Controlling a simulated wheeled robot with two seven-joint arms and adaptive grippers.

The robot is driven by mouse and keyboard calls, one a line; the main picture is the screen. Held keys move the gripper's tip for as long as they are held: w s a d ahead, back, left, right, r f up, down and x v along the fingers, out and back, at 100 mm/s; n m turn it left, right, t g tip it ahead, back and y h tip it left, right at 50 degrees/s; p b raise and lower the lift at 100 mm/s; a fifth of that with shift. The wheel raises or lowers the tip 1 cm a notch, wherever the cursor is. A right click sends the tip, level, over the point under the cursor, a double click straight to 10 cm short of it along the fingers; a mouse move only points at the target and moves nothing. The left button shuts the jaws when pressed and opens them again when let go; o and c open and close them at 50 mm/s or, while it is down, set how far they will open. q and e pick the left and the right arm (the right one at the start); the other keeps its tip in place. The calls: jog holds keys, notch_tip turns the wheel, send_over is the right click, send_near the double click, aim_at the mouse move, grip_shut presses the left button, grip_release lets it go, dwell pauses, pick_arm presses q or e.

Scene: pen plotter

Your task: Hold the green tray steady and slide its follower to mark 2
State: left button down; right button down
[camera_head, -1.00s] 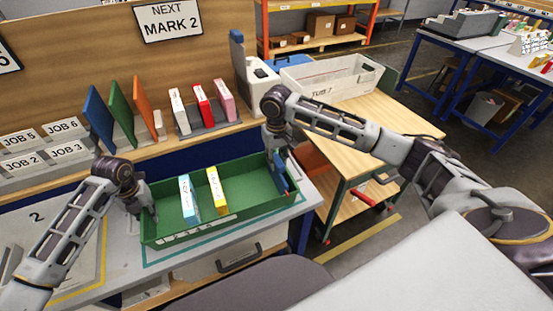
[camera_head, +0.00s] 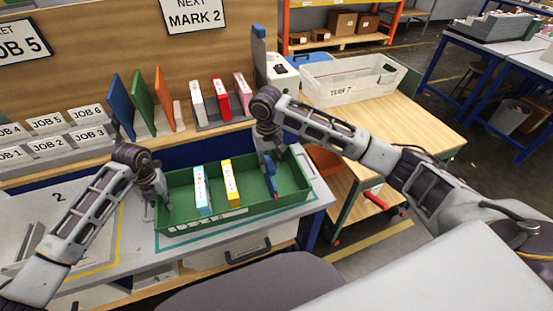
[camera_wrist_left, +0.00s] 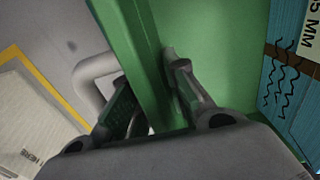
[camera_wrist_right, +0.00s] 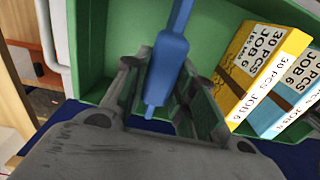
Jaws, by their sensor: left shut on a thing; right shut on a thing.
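The green tray (camera_head: 292,180) sits on the bench within a teal outline. My left gripper (camera_head: 160,198) is shut on the tray's left end wall, which shows between its fingers in the left wrist view (camera_wrist_left: 150,75). The blue follower (camera_head: 269,174) stands upright across the tray, a little in from the right end. My right gripper (camera_head: 267,150) is shut on the follower, which shows between its fingers in the right wrist view (camera_wrist_right: 172,55). A light-blue box (camera_head: 202,192) and a yellow box (camera_head: 230,184) stand left of the follower, with a gap between. Marks on the tray's front are unreadable.
A sign (camera_head: 194,16) reads NEXT MARK 2. Blue, green and orange upright boards and a rack of white, red and pink boxes (camera_head: 220,98) stand behind the tray. Labelled job bins (camera_head: 50,134) are at left. A white bin (camera_head: 355,80) is on the wooden cart at right.

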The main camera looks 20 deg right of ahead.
jog(key=a, duration=0.5)
jog(key=shift+w+a, duration=0.1)
jog(key=shift+a, duration=0.15)
jog(key=c, duration=1.2)
grip_release()
jog(key=shift+o, duration=0.2)
jog(key=shift+d+r, duration=0.1)
notch_tip(320, 180, up, 12)
